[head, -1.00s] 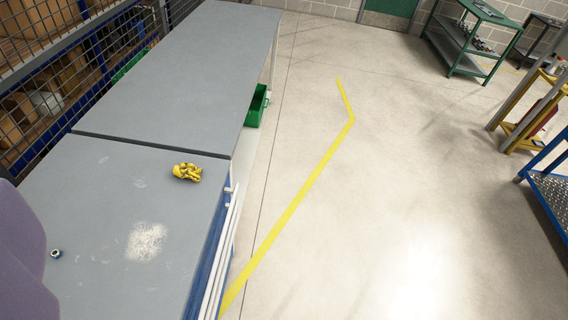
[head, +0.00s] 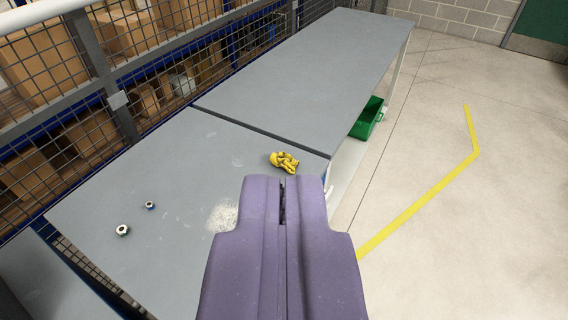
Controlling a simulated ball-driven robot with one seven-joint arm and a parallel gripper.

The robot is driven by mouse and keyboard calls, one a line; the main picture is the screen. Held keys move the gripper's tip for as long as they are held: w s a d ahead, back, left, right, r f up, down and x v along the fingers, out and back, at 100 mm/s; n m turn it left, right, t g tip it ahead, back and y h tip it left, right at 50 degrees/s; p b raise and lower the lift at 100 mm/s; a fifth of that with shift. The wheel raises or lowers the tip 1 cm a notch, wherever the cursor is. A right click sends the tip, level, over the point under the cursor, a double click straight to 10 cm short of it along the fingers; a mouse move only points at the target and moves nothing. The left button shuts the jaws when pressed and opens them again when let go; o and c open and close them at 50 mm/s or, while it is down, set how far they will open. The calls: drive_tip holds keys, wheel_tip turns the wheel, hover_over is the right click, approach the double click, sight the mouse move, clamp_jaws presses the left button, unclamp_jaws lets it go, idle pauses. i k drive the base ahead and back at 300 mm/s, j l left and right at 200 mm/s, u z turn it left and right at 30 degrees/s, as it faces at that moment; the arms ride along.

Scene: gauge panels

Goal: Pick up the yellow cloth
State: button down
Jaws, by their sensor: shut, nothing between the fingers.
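The yellow cloth (head: 284,162) lies crumpled on the grey bench top (head: 180,185), near its right edge and close to the seam with the second bench. My gripper (head: 283,182) is purple and fills the lower middle of the view. Its two fingers are together with only a thin dark slit between them, and they hold nothing. The fingertips show just below the cloth in the picture. I cannot tell how high they are above the bench.
A steel nut (head: 123,230) and a small blue-ringed nut (head: 150,205) lie on the bench at left. A mesh fence (head: 100,90) with shelved boxes runs behind. A green bin (head: 367,118) sits low beyond the bench's right side. Open floor (head: 480,220) lies to the right.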

sight(282, 159)
drive_tip(key=l+u, duration=0.5)
drive_tip(key=l, duration=0.8)
drive_tip(key=k, duration=0.05)
